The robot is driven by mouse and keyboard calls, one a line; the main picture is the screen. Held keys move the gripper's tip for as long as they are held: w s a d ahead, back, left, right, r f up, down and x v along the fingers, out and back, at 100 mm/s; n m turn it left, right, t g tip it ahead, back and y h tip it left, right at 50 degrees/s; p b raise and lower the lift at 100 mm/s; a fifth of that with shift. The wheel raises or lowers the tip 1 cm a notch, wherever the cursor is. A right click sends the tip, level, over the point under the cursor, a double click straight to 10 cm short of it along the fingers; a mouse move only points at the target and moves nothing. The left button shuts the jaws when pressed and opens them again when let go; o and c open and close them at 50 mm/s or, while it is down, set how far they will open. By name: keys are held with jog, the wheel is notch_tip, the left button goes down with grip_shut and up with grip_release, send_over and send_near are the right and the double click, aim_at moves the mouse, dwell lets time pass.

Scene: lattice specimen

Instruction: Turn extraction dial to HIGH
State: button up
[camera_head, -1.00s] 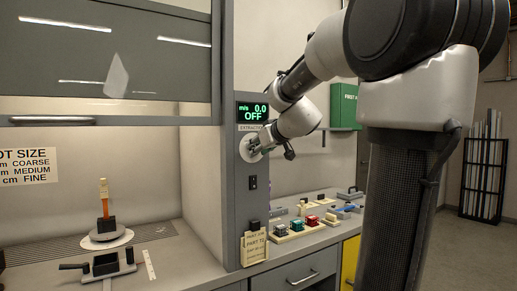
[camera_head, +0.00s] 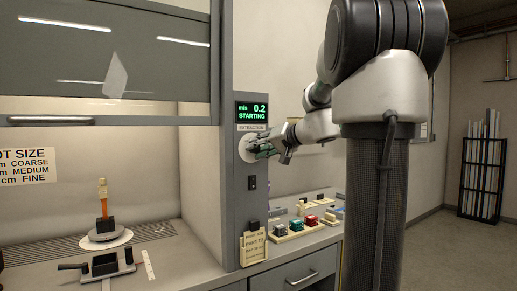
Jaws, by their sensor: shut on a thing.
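The extraction dial (camera_head: 245,149) is a pale round plate on the grey post of the fume hood, under a label reading EXTRACTION. My gripper (camera_head: 259,147) is at the dial from the right, shut on its knob, which the fingers mostly hide. The knob's pointer position cannot be read. The display (camera_head: 252,111) above the dial shows "m/s 0.2" and "STARTING" in green.
The hood sash (camera_head: 110,60) is raised at the left. A black switch (camera_head: 252,183) and a tan tag (camera_head: 254,247) are lower on the post. The bench at right holds several coloured blocks (camera_head: 311,221). A black rack (camera_head: 482,177) stands far right.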

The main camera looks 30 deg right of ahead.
jog(key=m+y, duration=0.1)
jog(key=m, duration=0.1)
jog(key=shift+d+f+m+t, duration=0.1)
jog(key=shift+m+t, duration=0.2)
jog(key=shift+m, duration=0.1)
jog(key=shift+m+t+y, duration=0.6)
jog(key=shift+m+y, duration=0.1)
jog(key=shift+m, duration=0.7)
jog(key=o, duration=1)
jog(key=shift+f, duration=0.1)
jog(key=v, duration=1.2)
